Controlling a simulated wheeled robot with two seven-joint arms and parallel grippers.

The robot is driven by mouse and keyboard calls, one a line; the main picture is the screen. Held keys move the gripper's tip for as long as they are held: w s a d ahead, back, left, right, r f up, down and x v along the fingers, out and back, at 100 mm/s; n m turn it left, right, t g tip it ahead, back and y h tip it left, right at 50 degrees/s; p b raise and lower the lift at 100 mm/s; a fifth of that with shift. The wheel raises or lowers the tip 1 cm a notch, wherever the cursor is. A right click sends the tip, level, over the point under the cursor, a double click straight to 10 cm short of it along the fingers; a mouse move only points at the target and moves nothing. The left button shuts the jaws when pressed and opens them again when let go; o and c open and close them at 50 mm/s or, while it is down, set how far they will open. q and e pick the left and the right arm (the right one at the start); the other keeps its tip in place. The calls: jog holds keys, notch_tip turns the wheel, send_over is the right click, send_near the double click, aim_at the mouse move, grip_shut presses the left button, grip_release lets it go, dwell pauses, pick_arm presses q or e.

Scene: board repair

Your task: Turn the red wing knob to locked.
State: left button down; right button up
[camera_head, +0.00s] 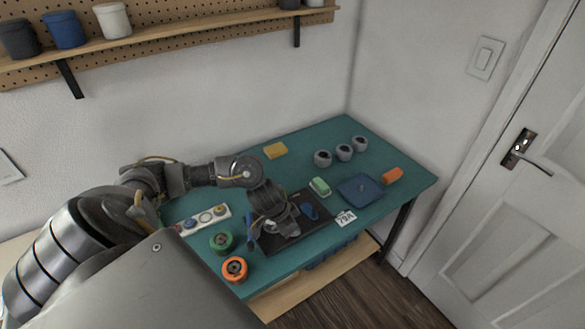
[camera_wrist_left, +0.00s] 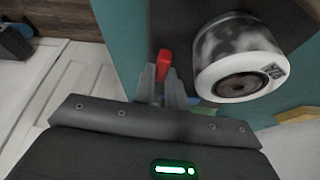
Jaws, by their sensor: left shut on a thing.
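The red wing knob (camera_wrist_left: 164,64) shows in the left wrist view, upright between the fingertips of my left gripper (camera_wrist_left: 165,85). The gripper is shut on it. In the head view my left gripper (camera_head: 285,232) is low over the black board (camera_head: 298,200), and its own wrist hides the knob there. A white and grey mottled cylinder (camera_wrist_left: 238,55) with a dark centre stands close to the right of the fingers in the wrist view. I cannot read any locked mark. My right gripper is in neither view.
On the teal table are a green block (camera_head: 319,187), a blue tray (camera_head: 358,190), an orange block (camera_head: 392,175), a yellow block (camera_head: 275,151) and three grey cups (camera_head: 344,152). Green (camera_head: 221,242) and orange (camera_head: 235,269) spools stand near the front edge.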

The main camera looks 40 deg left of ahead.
pick_arm(q)
jog(key=m+g+h+p, duration=0.1)
jog(key=m, duration=0.3)
jog(key=shift+r, duration=0.1)
jog(key=m+g+h, duration=0.1)
jog(key=m, duration=0.3)
jog(key=shift+p, duration=0.4)
jog(key=m+g, duration=0.1)
jog(key=m, duration=0.2)
jog(key=shift+m+g+h+b, duration=0.3)
jog(key=shift+m+g+b, duration=0.5)
jog(key=shift+m+g, duration=0.4)
jog(key=shift+m, duration=1.4)
jog(key=shift+s, duration=0.1)
jog(key=c, duration=1.7)
grip_release()
